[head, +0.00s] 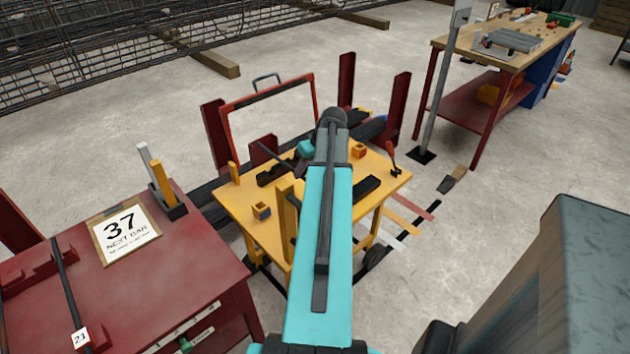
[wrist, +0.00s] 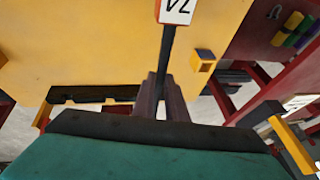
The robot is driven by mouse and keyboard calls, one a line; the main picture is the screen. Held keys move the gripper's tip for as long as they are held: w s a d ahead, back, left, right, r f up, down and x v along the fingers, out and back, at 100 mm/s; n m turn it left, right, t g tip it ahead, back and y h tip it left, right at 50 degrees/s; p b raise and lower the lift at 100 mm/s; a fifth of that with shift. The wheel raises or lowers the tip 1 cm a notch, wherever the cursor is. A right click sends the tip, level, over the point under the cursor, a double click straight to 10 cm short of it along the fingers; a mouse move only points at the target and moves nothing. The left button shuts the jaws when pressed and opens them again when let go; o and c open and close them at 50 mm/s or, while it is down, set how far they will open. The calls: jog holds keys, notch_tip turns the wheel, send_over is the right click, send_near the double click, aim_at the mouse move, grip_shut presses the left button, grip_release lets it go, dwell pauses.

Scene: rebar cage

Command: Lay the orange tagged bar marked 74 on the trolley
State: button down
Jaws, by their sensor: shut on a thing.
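My gripper (wrist: 165,98) is shut on a dark thin bar (wrist: 167,50) in the wrist view. The bar carries a white tag (wrist: 177,10), cut by the top edge, whose digits look like an upside-down 74. In the head view my arm covers part of the trolley and the held bar is hard to make out.
Small yellow blocks (head: 262,211) and a dark flat piece (head: 367,188) are on the trolley. A red bench (head: 180,270) at left holds a board reading 37 (head: 124,231) and a bar tagged 21 (head: 70,285). Dark red posts (head: 398,105) stand behind the trolley. A workbench (head: 500,55) stands far right.

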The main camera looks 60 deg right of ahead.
jog(key=shift+f, duration=0.1)
dwell(0.3)
jog(key=shift+f+p, duration=0.4)
jog(key=shift+f, duration=2.6)
jog(key=shift+f+p, duration=0.3)
jog(key=shift+f, duration=1.55)
jog(key=shift+f, duration=0.15)
jog(key=c, duration=1.8)
grip_release()
jog(key=shift+o, duration=0.2)
jog(key=shift+r, duration=0.2)
jog(key=b+v, duration=0.1)
jog(key=v, duration=1.1)
jog(key=shift+b, duration=0.4)
